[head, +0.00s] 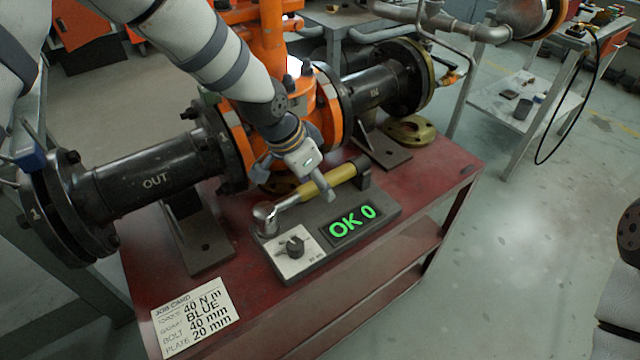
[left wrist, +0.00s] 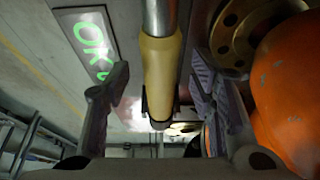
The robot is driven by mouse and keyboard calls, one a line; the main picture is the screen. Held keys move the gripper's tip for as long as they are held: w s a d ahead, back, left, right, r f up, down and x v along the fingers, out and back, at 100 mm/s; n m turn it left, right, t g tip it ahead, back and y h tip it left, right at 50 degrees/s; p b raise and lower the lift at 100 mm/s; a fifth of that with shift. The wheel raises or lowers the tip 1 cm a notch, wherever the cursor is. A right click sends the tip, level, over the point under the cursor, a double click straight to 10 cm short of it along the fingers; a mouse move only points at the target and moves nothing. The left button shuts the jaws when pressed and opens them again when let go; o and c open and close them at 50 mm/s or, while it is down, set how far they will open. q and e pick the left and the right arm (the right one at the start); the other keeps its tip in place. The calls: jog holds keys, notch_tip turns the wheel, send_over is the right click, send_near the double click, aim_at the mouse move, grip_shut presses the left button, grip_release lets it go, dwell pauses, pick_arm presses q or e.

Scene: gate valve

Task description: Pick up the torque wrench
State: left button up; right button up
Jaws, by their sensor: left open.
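The torque wrench has a yellow grip (head: 338,174) and a metal shaft and head. It lies across a dark grey tester stand (head: 385,217) on the red bench, its head at the left and its grip end in a dark upright rest at the right. My left gripper (head: 294,182) is open, right above the wrench in the head view, with one finger covering part of it. In the left wrist view the yellow grip (left wrist: 162,75) runs between the two spread fingers (left wrist: 156,88), with gaps on both sides. My right gripper is out of view.
The stand's green display (head: 352,221) reads "OK 0", beside a black knob (head: 292,246). The orange valve (head: 270,60) and black flanged pipe (head: 150,168) stand close behind. A job card (head: 194,318) lies front left on the red bench (head: 440,180). Floor at right is open.

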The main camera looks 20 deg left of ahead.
pick_arm(q)
jog(key=shift+x, duration=0.95)
jog(key=shift+r, duration=0.2)
jog(key=shift+c, duration=0.2)
grip_shut()
